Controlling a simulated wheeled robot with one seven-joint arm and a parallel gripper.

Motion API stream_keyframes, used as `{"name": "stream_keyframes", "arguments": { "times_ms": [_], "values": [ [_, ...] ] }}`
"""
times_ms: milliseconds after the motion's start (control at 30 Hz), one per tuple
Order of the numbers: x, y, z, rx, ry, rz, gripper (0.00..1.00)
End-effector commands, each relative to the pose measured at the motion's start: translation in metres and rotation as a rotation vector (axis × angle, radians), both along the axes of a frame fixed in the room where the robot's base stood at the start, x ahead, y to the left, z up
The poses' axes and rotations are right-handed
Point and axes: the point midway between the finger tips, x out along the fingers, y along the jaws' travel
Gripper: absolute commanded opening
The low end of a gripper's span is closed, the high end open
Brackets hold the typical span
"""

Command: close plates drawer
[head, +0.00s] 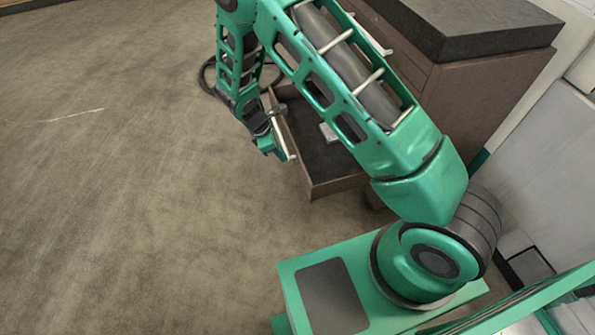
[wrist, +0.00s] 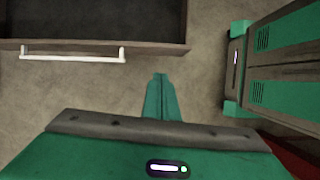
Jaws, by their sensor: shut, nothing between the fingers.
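The plates drawer (head: 338,185) is pulled out of the brown cabinet and stands open, with a dark interior. Its front panel (wrist: 160,48) and white bar handle (wrist: 72,58) show at the upper left of the wrist view. My gripper (wrist: 158,78) is shut and empty. In that view its fingertips are outside the drawer, below the front panel and to the right of the handle, with a strip of floor between. In the head view my gripper (head: 275,152) is beside the drawer front, and my arm hides part of the drawer and cabinet.
The brown cabinet (head: 480,100) with a dark stone top (head: 480,28) stands at the upper right. A small pale item (head: 328,132) shows in the drawer area, too unclear to name. The floor (head: 120,200) at the left is wide and clear.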

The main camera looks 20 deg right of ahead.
Motion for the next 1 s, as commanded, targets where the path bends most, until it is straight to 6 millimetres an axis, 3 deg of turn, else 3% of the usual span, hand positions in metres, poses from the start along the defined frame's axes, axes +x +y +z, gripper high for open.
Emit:
{"name": "stream_keyframes", "arguments": {
  "times_ms": [100, 333, 867, 1000],
  "values": [
    [-0.002, 0.012, -0.02, -0.008, 0.017, 0.064, 0.0],
    [-0.003, 0.012, -0.036, -0.011, 0.024, 0.089, 0.0],
    [-0.004, -0.023, -0.122, -0.01, 0.025, 0.086, 0.0],
    [-0.003, -0.043, -0.119, -0.01, 0.023, 0.084, 0.0]
  ]
}}
